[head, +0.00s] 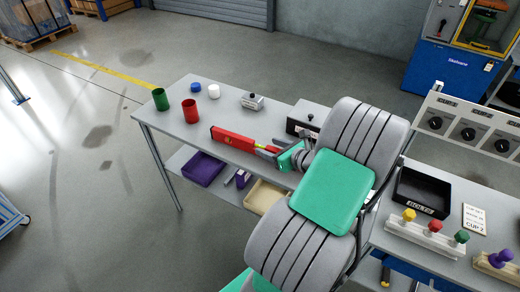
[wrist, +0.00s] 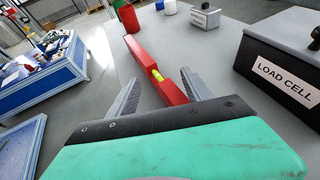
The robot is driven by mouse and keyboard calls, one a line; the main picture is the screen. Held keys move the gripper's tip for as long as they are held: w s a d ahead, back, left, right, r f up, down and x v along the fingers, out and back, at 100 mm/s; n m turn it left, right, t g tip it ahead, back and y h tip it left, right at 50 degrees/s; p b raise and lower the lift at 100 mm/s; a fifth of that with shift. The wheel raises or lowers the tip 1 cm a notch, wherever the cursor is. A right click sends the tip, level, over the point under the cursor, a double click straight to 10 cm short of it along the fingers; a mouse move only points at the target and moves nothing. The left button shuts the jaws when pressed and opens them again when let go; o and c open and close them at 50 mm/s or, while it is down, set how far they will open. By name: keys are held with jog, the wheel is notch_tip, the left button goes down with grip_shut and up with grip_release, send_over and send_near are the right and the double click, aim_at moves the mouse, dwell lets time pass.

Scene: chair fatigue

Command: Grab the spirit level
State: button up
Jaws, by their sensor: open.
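The spirit level is a long red bar with a yellow-green vial. In the head view the spirit level (head: 232,139) lies on the grey table, its near end by my gripper. In the wrist view the spirit level (wrist: 172,92) runs away from me between the two grey fingers. My gripper (wrist: 158,98) is open, with a finger on either side of the bar and visible space beside it. In the head view my gripper (head: 271,151) is at the level's right end, partly hidden by my own arm. I cannot tell whether the fingers touch the level.
A grey load cell box (wrist: 283,62) stands close on the right. Red (head: 190,110) and green (head: 160,99) cups, blue (head: 195,87) and white (head: 214,91) caps and a small grey block (head: 252,101) stand farther back. The table's left front is clear.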

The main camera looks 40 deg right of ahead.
jog(key=x, duration=0.3)
jog(key=shift+s, duration=0.1)
jog(key=shift+c, duration=0.2)
jog(key=c, duration=1.2)
jog(key=shift+a, duration=0.1)
grip_shut()
jog(key=shift+s+f, duration=0.1)
